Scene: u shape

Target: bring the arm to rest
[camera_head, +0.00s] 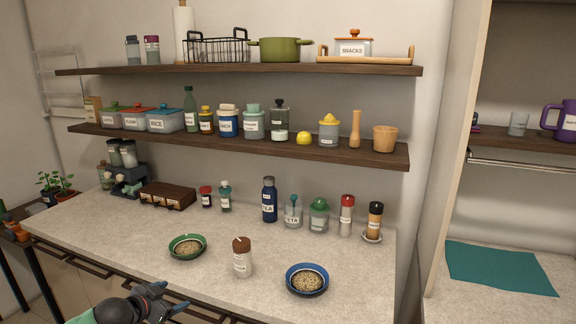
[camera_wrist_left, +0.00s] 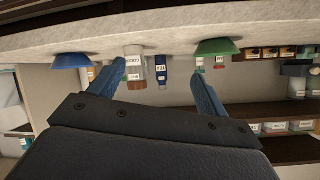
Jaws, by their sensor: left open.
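My left gripper (camera_head: 170,299) shows at the bottom left of the head view, near the front edge of the counter (camera_head: 120,238). Its jaws are open and empty. In the left wrist view the two blue fingers of the left gripper (camera_wrist_left: 152,82) stand wide apart, and the picture is upside down. A brown-capped shaker jar (camera_head: 242,260) stands upright on the counter, beyond and apart from the fingers; the jar also shows between them in the wrist view (camera_wrist_left: 135,66). My right arm and gripper are not in view.
A green bowl (camera_head: 188,247) and a blue bowl (camera_head: 307,281), both holding grainy contents, flank the jar. Bottles and jars, including a dark blue bottle (camera_head: 269,200), line the back. Two loaded shelves (camera_head: 250,147) hang above. A teal cloth (camera_head: 500,270) lies on the right-hand counter.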

